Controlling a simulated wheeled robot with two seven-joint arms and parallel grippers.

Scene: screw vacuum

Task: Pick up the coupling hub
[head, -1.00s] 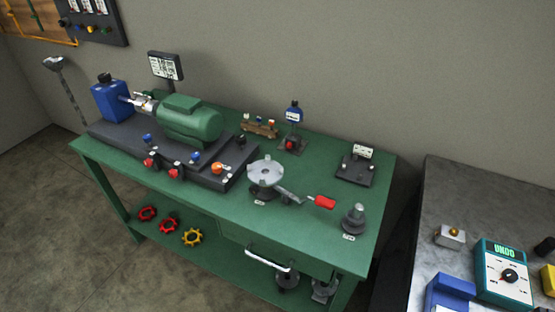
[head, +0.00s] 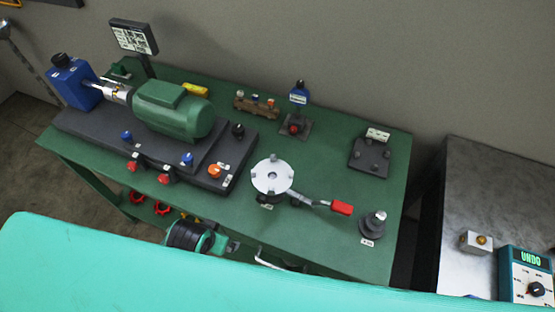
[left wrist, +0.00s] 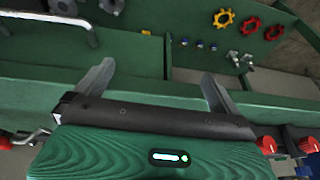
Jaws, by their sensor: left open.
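Small silver metal pieces (left wrist: 240,60) lie on the bench's lower shelf in the left wrist view, near the star-shaped rings; they may be coupling hubs, but they are too small to be sure. Another silver coupling (head: 116,92) sits on the shaft between the blue housing and the green motor in the head view. My left gripper (left wrist: 157,76) is open and empty, its two grey fingers spread in front of the green bench front, apart from the silver pieces. In the head view its fingers are hidden. My right gripper is not seen.
Yellow (left wrist: 223,18) and red (left wrist: 251,25) star-shaped rings lie on the shelf. The green bench top (head: 330,165) carries the green motor (head: 173,110), a round silver plate (head: 272,175) and a red-handled tool (head: 341,207). A drawer handle (left wrist: 45,18) sticks out of the bench front.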

